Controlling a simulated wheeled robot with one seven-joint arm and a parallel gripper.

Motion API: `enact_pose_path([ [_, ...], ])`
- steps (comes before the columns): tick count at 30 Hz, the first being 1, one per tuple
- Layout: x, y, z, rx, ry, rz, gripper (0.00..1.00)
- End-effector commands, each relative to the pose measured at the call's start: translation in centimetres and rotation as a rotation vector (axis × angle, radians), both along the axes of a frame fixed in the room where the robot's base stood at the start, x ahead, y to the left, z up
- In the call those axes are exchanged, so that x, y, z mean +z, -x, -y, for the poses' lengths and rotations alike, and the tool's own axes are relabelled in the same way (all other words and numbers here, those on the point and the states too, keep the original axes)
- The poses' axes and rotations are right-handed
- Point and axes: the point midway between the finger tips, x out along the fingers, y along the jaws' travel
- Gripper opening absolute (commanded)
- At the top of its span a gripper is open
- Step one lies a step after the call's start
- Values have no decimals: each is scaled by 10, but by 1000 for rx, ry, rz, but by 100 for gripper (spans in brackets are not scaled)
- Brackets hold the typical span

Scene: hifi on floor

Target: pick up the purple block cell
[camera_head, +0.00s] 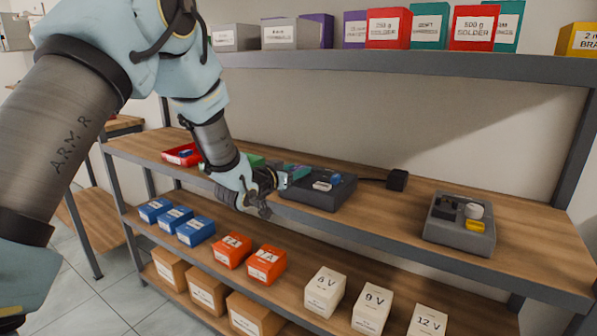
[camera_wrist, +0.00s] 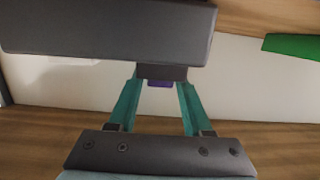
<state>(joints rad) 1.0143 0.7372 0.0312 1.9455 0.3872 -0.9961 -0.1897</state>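In the wrist view a small purple patch (camera_wrist: 160,83), likely the purple block cell, shows just below a dark piece at the lower edge of a dark grey box. Most of it is hidden. The two teal fingers of my gripper (camera_wrist: 161,92) are apart, one on each side of the patch, with a visible gap to it. In the head view my gripper is beside the left end of the dark box (camera_head: 318,198) on the wooden shelf. I cannot make out the purple cell there.
A grey tray (camera_head: 460,236) with small parts stands to the right, and a black adapter (camera_head: 397,180) lies behind. A red bin (camera_head: 180,156) is at the left. Boxes fill the shelves above and below. The shelf between the dark box and grey tray is clear.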

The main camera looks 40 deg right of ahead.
Motion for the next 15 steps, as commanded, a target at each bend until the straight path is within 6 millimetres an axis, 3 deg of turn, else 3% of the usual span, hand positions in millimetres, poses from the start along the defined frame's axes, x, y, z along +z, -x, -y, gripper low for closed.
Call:
enact_pose_path([
  [2, 0, 0, 0, 0, 0, 0, 40],
  [12, 0, 0, 0, 0, 0, 0, 1],
  [15, 0, 0, 0, 0, 0, 0, 0],
])
